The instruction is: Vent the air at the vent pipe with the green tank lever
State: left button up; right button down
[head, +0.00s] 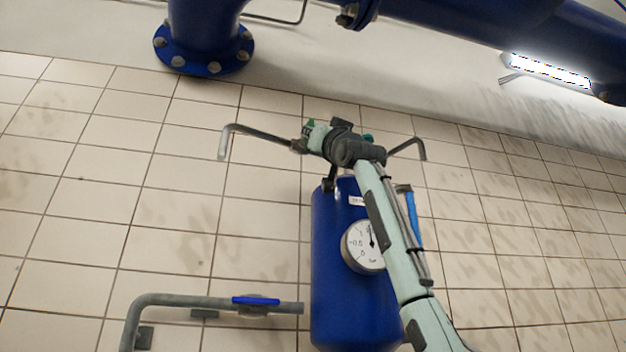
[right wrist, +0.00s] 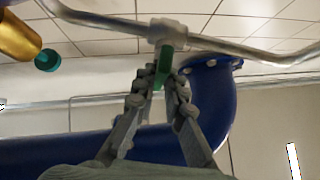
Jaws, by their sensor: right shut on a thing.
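The blue tank (head: 335,270) stands against the tiled wall, with a round gauge (head: 364,246) on its front. A grey vent pipe (head: 262,134) runs left from the tank top and bends down at its end. My right gripper (head: 313,138) is at the tank top, by the vent pipe fitting. In the right wrist view, its fingers (right wrist: 162,88) are shut on the green lever (right wrist: 164,64), just below the grey pipe (right wrist: 110,22). My arm hides part of the tank top and its right side. My left gripper is not in view.
A second bent pipe (head: 409,146) extends right from the tank top. A brass fitting with a teal cap (right wrist: 47,60) is left of the lever. A lower grey pipe with a blue lever (head: 256,300) is left of the tank. Big blue pipes (head: 205,30) run overhead.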

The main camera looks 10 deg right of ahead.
jog(key=c, duration=1.6)
grip_release()
jog(key=shift+s+f, duration=0.1)
jog(key=v, duration=1.1)
jog(key=shift+s+f, duration=0.25)
jog(key=shift+s, duration=0.1)
jog(key=shift+d, duration=0.15)
